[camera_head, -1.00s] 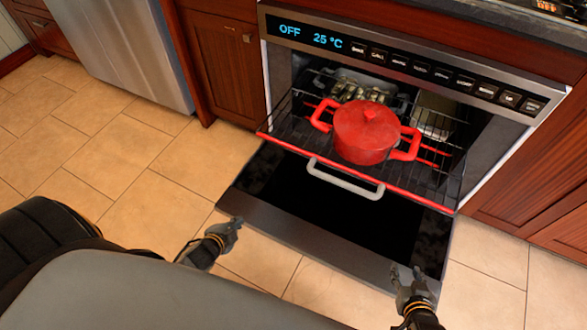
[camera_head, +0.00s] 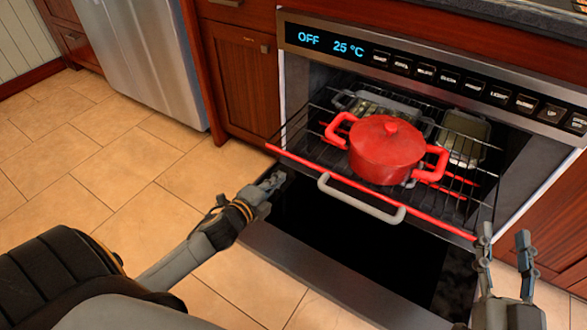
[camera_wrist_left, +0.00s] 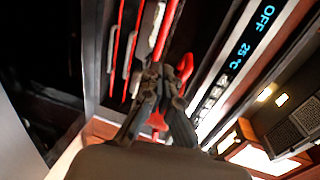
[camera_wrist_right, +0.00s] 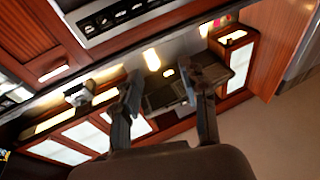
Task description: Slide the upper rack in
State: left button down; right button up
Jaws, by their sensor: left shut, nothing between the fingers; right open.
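The upper rack (camera_head: 312,158) is a wire rack with a red front bar and a pale handle (camera_head: 360,198). It sticks out of the oven over the lowered door. A red lidded pot (camera_head: 386,152) stands on it. My left gripper (camera_head: 276,178) is shut and empty, just below and in front of the red bar's left end; I cannot tell if they touch. The left wrist view shows its closed fingers (camera_wrist_left: 160,80) with the red bar and pot beyond. My right gripper (camera_head: 505,245) is open and empty near the bar's right end. The right wrist view shows its spread fingers (camera_wrist_right: 165,100).
The oven door (camera_head: 300,265) lies open below the rack. The control panel (camera_head: 430,75) reads OFF, 25 °C. Metal pans (camera_head: 465,135) sit deeper in the oven. A wooden cabinet (camera_head: 240,75) and a steel appliance (camera_head: 145,60) stand left. Tiled floor is clear at left.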

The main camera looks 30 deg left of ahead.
aim_at(299, 161)
pick_arm(q)
jog(key=w+f+b, duration=0.1)
jog(key=w+b, duration=0.1)
jog(key=w, duration=0.6)
jog(key=shift+f, duration=0.35)
pick_arm(e)
jog(key=s+r+t+y, duration=0.2)
jog(key=s+r+t, duration=0.3)
jog(key=r+t, duration=0.2)
jog(key=shift+s+r+y, duration=0.4)
jog(key=shift+r, duration=1)
pick_arm(q)
jog(key=shift+d, duration=0.15)
